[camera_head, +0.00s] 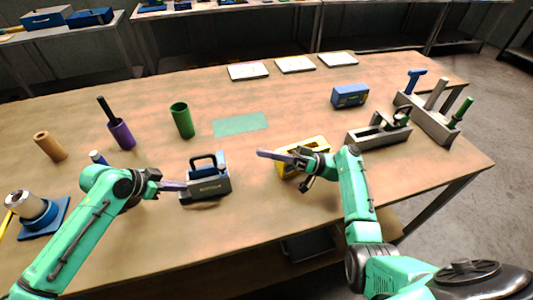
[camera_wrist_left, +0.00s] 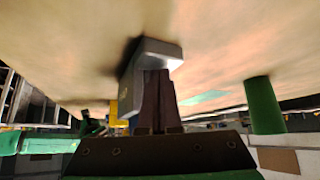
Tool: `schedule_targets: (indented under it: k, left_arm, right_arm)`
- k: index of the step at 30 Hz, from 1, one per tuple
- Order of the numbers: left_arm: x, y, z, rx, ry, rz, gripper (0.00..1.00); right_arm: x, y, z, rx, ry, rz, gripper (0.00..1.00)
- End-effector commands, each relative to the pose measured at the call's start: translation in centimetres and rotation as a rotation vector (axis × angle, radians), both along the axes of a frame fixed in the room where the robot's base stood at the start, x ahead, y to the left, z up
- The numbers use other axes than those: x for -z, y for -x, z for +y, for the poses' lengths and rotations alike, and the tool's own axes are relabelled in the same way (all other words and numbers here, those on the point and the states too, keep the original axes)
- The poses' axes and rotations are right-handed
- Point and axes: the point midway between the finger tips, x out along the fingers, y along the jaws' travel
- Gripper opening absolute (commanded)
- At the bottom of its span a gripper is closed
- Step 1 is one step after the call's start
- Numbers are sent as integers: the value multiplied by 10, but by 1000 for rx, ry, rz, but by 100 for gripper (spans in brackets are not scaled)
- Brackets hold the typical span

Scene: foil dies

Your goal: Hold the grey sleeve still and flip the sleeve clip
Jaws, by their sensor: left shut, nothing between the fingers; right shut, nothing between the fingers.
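My right gripper (camera_head: 262,154) is shut and empty, to the right of the sleeve, pointing left.
A yellow box (camera_head: 316,145) sits behind the right gripper. A green cup (camera_head: 182,121), a purple cup (camera_head: 121,135) and a green mat (camera_head: 240,125) lie behind the sleeve. A grey rack (camera_head: 425,118) and a blue box (camera_head: 349,95) stand right. The front middle is clear.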

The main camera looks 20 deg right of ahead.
Motion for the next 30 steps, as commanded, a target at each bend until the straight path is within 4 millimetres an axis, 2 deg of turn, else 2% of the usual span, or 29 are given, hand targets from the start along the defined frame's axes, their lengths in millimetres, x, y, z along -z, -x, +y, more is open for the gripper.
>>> schedule_targets:
  k: [1,3,17,30]
  left_arm:
    - [-12,0,0,0,0,-2,0]
    - [-20,-1,0,0,1,-2,0]
    - [-66,-1,0,0,2,-5,0]
    - [-66,-1,0,0,2,-5,0]
  right_arm:
    - [-11,0,0,0,0,0,0]
    - [-19,0,0,0,0,0,0]
    - [-64,0,0,0,0,0,0]
    - [-64,0,0,0,0,0,0]
